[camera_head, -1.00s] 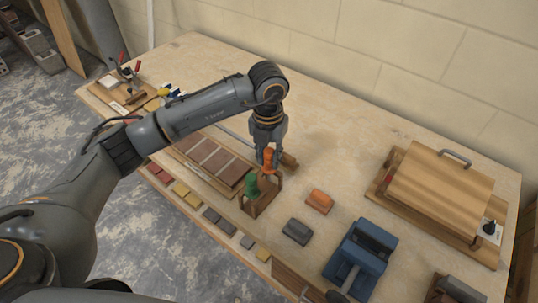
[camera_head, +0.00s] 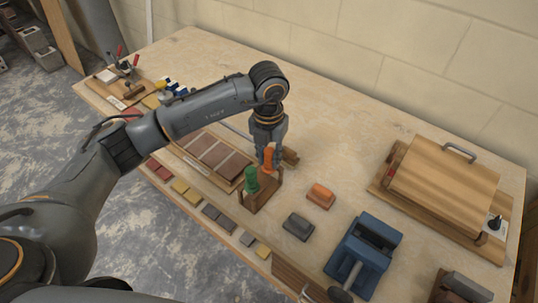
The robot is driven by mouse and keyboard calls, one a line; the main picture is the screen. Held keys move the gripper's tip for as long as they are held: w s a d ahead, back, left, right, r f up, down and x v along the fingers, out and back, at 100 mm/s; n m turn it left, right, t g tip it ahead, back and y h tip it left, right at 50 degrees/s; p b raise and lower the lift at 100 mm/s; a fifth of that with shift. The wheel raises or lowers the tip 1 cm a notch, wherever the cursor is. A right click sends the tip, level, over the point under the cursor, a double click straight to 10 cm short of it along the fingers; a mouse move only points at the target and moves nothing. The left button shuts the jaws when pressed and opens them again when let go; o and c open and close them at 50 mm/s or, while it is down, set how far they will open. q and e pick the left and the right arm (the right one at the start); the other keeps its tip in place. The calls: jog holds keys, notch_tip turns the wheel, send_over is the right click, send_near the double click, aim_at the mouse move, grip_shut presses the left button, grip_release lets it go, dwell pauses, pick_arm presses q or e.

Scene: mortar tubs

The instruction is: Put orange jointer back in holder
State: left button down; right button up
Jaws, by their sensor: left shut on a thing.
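The orange jointer (camera_head: 268,158) stands upright with its orange handle between the fingers of my left gripper (camera_head: 268,160), which is shut on it. The jointer is at the back part of the wooden holder (camera_head: 262,196); its lower end is hidden, so I cannot tell how deep it sits. A green-handled jointer (camera_head: 251,180) stands in the front part of the same holder. My right gripper is not in view.
Left of the holder lies a board with brown bricks (camera_head: 213,155). To the right are an orange block (camera_head: 321,195), a grey block (camera_head: 298,226) and a blue vise (camera_head: 362,255). A wooden lidded box (camera_head: 445,190) stands far right. The back middle of the table is clear.

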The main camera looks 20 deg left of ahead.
pick_arm(q)
jog(key=c, duration=0.6)
grip_release()
jog(key=shift+o, duration=0.2)
jog(key=shift+r, duration=0.15)
jog(key=shift+r+p, duration=2.3)
jog(key=shift+r, duration=1.6)
